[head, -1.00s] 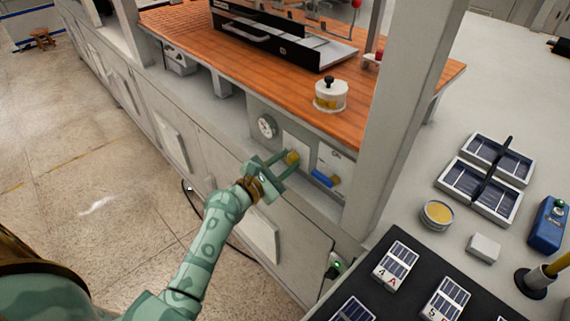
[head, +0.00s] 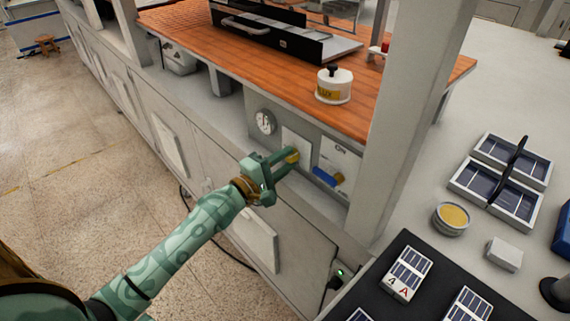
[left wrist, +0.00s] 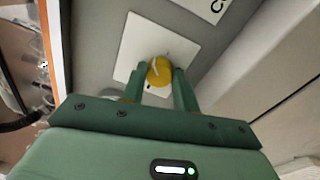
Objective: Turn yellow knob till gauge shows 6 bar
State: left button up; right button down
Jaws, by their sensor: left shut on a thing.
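The yellow knob (head: 292,156) sits on a white plate on the grey panel under the wooden worktop. It also shows in the left wrist view (left wrist: 159,71), with a pale mark on its face. My left gripper (head: 286,161) is shut on the knob, one finger on each side of it, as the left wrist view (left wrist: 162,82) also shows. The round white gauge (head: 265,121) is on the same panel, left of the knob. Its needle is too small to read. My right gripper is not in view.
A blue handle (head: 325,177) is on a white plate right of the knob. A pale post (head: 402,110) stands to its right. A white lidded pot (head: 334,86) stands on the wooden worktop (head: 190,32) above. Solar-cell trays (head: 500,180) lie on the right bench.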

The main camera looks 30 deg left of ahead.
pick_arm(q)
jog(key=m, duration=0.3)
jog(key=shift+f, duration=0.1)
jog(key=m, duration=0.3)
jog(key=m+p, duration=0.1)
jog(key=m, duration=0.1)
jog(key=shift+a+m+h, duration=0.1)
jog(key=shift+m+h, duration=0.2)
jog(key=shift+m, duration=0.1)
jog(key=shift+m+p, duration=0.75)
jog(key=shift+m, duration=1.25)
jog(key=shift+f, duration=0.1)
jog(key=o, duration=1)
jog(key=shift+c, duration=0.2)
jog(key=r+p+v, duration=0.1)
jog(key=p+v, duration=0.1)
jog(key=v, duration=1.4)
jog(key=shift+a+f+p, duration=0.15)
jog(key=shift+f+p, duration=0.2)
jog(key=shift+p, duration=0.05)
